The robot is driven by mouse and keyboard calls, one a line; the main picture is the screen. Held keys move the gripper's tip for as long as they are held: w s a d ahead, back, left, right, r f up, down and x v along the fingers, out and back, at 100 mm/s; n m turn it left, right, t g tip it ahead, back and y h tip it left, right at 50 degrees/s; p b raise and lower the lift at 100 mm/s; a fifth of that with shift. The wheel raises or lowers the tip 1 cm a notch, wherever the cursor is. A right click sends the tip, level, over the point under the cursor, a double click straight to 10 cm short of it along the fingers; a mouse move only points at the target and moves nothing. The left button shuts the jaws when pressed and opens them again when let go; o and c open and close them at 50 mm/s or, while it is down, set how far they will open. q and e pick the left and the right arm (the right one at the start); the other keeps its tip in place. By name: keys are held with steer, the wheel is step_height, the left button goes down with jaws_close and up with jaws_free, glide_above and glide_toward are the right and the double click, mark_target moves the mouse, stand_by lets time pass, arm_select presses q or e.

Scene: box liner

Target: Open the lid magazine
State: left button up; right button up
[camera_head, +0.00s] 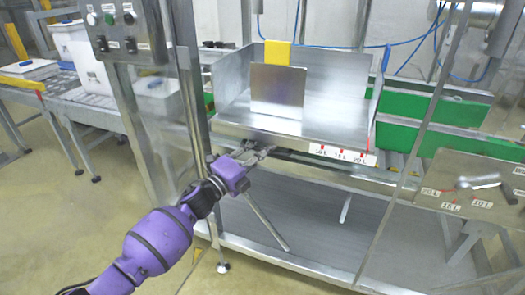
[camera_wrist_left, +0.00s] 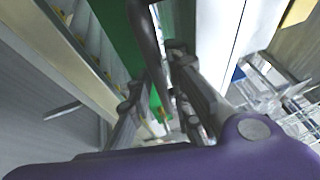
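The lid magazine (camera_head: 338,107) is an open metal tray with raised walls, set on the machine frame in the head view. Its front edge has a label strip (camera_head: 343,154) with 10 L, 15 L and 20 L marks. A square metal plate (camera_head: 277,90) stands inside, with a yellow piece (camera_head: 277,53) at the back wall. My left gripper (camera_head: 262,153) is just below the tray's front edge. In the left wrist view its fingers (camera_wrist_left: 158,102) are apart, with a dark bar (camera_wrist_left: 146,40) showing between them. I cannot tell whether they touch it. My right gripper is not in view.
A control panel (camera_head: 126,28) on a post stands left of the tray. A green conveyor side (camera_head: 448,145) runs to the right. A labelled plate with a lever (camera_head: 478,184) is at the right. A metal shelf (camera_head: 300,225) lies below; floor at the left is clear.

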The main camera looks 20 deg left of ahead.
arm_select(q)
steer(key=shift+w, duration=0.25)
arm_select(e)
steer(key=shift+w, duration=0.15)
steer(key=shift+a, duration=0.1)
arm_select(q)
jaws_close()
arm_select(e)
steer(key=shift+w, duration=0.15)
